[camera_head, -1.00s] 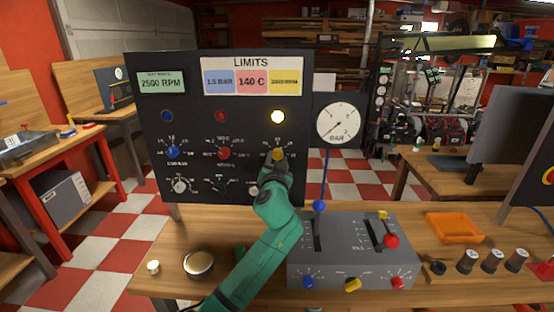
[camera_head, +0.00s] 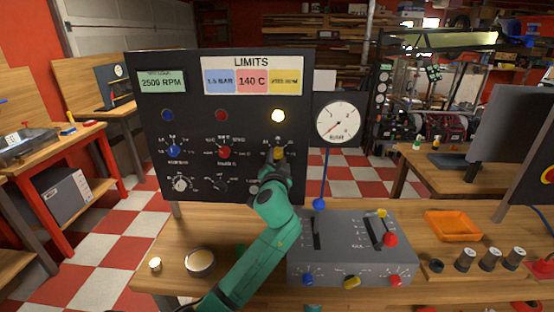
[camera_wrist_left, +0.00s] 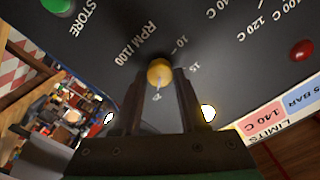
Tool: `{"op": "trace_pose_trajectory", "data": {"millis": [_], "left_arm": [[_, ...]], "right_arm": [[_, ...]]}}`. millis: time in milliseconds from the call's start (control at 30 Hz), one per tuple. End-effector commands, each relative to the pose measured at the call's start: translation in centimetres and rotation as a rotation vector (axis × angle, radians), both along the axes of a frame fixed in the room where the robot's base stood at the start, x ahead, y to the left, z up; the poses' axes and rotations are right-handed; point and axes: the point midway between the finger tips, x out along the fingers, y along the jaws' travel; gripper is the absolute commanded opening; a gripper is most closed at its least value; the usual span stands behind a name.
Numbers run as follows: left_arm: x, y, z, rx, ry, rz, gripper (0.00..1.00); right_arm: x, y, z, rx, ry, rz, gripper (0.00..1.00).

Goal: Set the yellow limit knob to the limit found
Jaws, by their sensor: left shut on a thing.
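The yellow limit knob (camera_head: 277,152) is on the black panel (camera_head: 235,180), below the lit yellow lamp (camera_head: 278,116). My left gripper (camera_head: 278,161) is at the knob, its green arm reaching up from below. In the left wrist view the yellow knob (camera_wrist_left: 159,72) sits between the two dark fingers of my left gripper (camera_wrist_left: 160,88), which are shut on it. Scale marks 10 and 15 and "RPM /100" show around it. The limits card (camera_head: 252,76) reads 1.5 BAR, 140 C and a yellow RPM value too small to read surely. My right gripper is not seen.
A green display (camera_head: 161,83) reads 2500 RPM. Blue (camera_head: 173,152) and red (camera_head: 224,152) knobs sit left of the yellow one. A BAR gauge (camera_head: 338,122) and a grey lever box (camera_head: 350,255) stand to the right. An orange tray (camera_head: 453,226) lies farther right.

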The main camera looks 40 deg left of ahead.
Motion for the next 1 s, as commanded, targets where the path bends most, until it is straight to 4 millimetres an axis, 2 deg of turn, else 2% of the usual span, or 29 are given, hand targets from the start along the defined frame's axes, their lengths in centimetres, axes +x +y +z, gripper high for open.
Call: {"op": "trace_pose_trajectory", "data": {"millis": [33,67,100,133,467,567,667,1000], "left_arm": [[0.0,-0.1,-0.2,-0.002,0.003,-0.001,0.00],[0.0,-0.1,-0.2,-0.002,0.003,-0.001,0.45],[0.0,0.0,-0.2,-0.002,0.003,-0.001,0.61],[0.0,-0.1,-0.2,-0.002,0.003,-0.001,0.72],[-0.1,-0.1,-0.1,-0.002,0.001,-0.001,0.72],[-0.7,-0.6,-0.3,-0.003,0.000,-0.002,0.72],[-2.2,-1.8,-0.4,-0.003,0.000,-0.004,0.72],[-9.9,-7.6,-0.5,-0.006,0.001,-0.002,0.72]], "right_arm": [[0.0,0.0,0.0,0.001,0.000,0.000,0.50],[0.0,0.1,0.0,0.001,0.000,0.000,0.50],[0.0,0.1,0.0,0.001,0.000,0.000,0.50],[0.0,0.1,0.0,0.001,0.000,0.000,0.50],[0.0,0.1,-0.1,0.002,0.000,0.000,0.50],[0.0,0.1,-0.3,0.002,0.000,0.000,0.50],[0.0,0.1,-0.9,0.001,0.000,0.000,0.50],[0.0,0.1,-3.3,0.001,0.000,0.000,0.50]]}}
